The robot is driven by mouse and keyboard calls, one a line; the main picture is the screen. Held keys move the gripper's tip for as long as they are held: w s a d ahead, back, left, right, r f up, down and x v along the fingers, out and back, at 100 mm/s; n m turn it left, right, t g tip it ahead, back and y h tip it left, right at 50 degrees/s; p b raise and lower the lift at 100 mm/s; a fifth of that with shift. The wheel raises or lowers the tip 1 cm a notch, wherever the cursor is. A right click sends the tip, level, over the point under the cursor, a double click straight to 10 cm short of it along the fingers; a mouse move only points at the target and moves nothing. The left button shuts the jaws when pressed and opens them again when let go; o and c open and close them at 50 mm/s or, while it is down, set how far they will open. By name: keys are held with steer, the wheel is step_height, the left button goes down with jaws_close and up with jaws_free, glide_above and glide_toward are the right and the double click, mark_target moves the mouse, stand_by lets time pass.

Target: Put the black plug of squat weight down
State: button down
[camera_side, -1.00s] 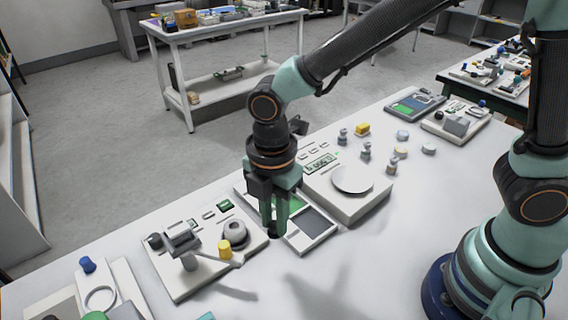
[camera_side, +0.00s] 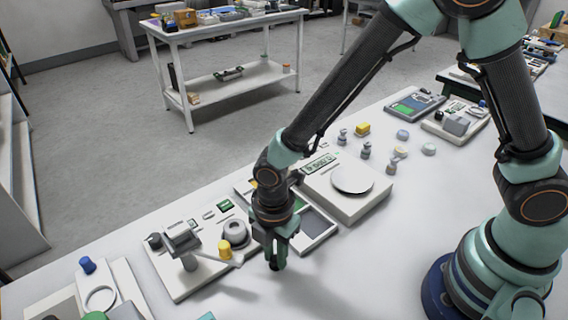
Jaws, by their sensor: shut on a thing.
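My gripper (camera_side: 274,255) is in the middle of the side view, pointing down close to the white table (camera_side: 340,280). It is shut on the black plug of squat weight (camera_side: 274,266), a small dark piece at the fingertips. Most of the plug is hidden between the fingers. I cannot tell whether its underside touches the table top.
A white scale (camera_side: 352,179) with a round pan stands behind and right of my gripper. Several small weights (camera_side: 366,150) stand beyond it. A grey-white instrument board (camera_side: 190,278) with a yellow knob (camera_side: 226,250) is close on the left. The table front is clear.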

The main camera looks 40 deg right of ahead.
mark_target(275, 258)
steer(key=shift+f, duration=0.15)
steer(key=c, duration=0.7)
jaws_free()
step_height(275, 258, up, 12)
steer(key=d+r+m+t, duration=0.2)
steer(key=d+r+m, duration=0.2)
steer(key=d+m, duration=0.3)
steer(key=s+d+r+m+t, duration=0.1)
steer(key=d+r+m, duration=0.3)
steer(key=d+m, duration=0.3)
steer(key=d+r+m+t, duration=0.2)
steer(key=d+r+m, duration=0.2)
steer(key=d+m, duration=0.3)
steer(key=shift+s+d+t, duration=0.25)
steer(key=shift+d+t, duration=0.05)
steer(key=shift+d, duration=0.05)
steer(key=shift+r, duration=0.1)
